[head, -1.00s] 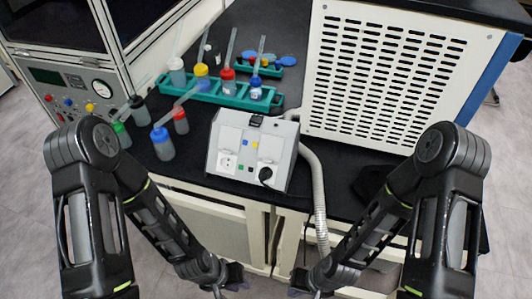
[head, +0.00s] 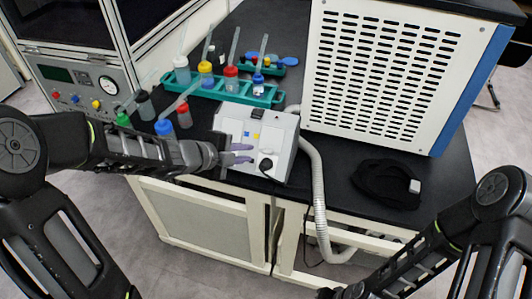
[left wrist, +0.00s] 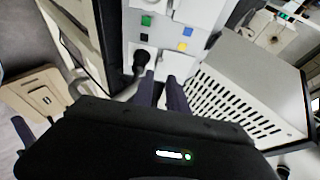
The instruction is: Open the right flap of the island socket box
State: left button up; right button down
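The island socket box (head: 286,128) is a light grey sloped box on the black bench top. A black plug (head: 266,164) sits in the socket at its lower right, and it shows again in the left wrist view (left wrist: 140,61). My left gripper (head: 243,153) is in front of the box's lower left, left of the plug. Its two dark fingers (left wrist: 164,84) are slightly apart with nothing visible between them. They hide the left socket. I cannot tell whether they touch the box or how the right flap stands. My right gripper (head: 330,292) is low at the bottom edge, mostly cut off.
A green rack (head: 205,92) with several bottles stands behind the box. Loose bottles stand to its left. A vented white machine (head: 400,80) is at the right. A grey corrugated hose (head: 318,200) hangs over the bench edge. A black cloth-like item (head: 385,183) lies right of it.

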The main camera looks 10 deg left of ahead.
aim_at(266, 152)
pick_arm(q)
jog(key=shift+d, duration=0.1)
jog(key=b+x, duration=0.2)
jog(key=x, duration=0.4)
jog(key=shift+w+d+f, duration=0.15)
jog(key=shift+w+f, duration=0.05)
jog(key=shift+f, duration=0.05)
jog(key=shift+w+d+f, duration=0.25)
jog(key=shift+w, duration=0.2)
grip_shut()
dwell(1.0)
